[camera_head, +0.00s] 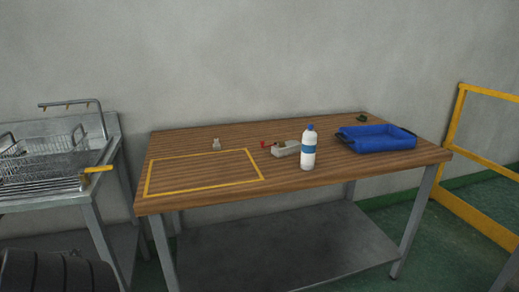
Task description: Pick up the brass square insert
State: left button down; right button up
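No object on the wooden table (200,195) can be made out for certain as the brass square insert at this size. A small pale grey piece (216,145) stands alone behind the yellow outlined rectangle. A light grey block-like item (286,149) lies near the middle, with a small red item (265,145) at its left. A small dark green item (362,118) lies at the back right. Neither of my grippers is in view.
A white bottle (308,153) with a blue cap stands upright near the table's middle. A blue tray (400,147) sits at the right. The yellow outlined area is bare. A metal fryer-like station with a wire basket (45,168) stands left; a yellow railing (452,130) stands right.

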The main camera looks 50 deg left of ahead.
aim_at(281, 142)
jog(key=u, duration=2)
